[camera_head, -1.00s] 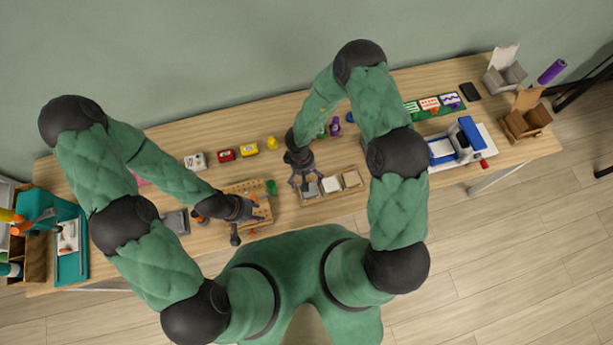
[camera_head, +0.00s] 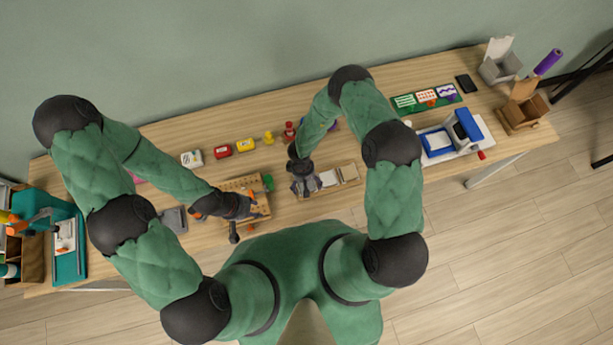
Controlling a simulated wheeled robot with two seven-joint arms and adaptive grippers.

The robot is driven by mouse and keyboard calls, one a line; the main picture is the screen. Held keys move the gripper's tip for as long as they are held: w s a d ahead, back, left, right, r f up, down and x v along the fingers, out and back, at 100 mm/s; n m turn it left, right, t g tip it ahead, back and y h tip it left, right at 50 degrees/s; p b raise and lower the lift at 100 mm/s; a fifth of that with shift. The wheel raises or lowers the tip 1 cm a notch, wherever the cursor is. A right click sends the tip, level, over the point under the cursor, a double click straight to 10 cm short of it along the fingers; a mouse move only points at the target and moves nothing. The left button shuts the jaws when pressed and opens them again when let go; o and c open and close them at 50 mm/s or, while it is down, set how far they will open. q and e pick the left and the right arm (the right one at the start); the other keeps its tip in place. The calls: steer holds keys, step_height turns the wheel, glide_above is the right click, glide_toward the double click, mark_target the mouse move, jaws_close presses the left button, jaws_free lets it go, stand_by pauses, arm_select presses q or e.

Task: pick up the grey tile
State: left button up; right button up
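A shallow wooden tray (camera_head: 357,182) lies on the table with a white tile (camera_head: 328,178) and a beige tile (camera_head: 348,173) in it. The grey tile, at the tray's left end in the earlier frame, is now mostly or fully hidden under my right gripper (camera_head: 307,188). That gripper points down over the tray's left end. Whether its fingers are open or touch the tile cannot be made out. My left gripper (camera_head: 251,222) has its fingers apart, beside a wooden pegboard (camera_head: 240,184), and I see nothing held between them.
Small red (camera_head: 222,151) and yellow (camera_head: 246,145) boxes stand behind the pegboard. A green item (camera_head: 268,182) sits between the pegboard and tray. A blue-and-white machine (camera_head: 440,142) stands to the right. Grey flat pieces (camera_head: 174,219) lie at left.

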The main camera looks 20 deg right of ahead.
steer(key=c, duration=1.2)
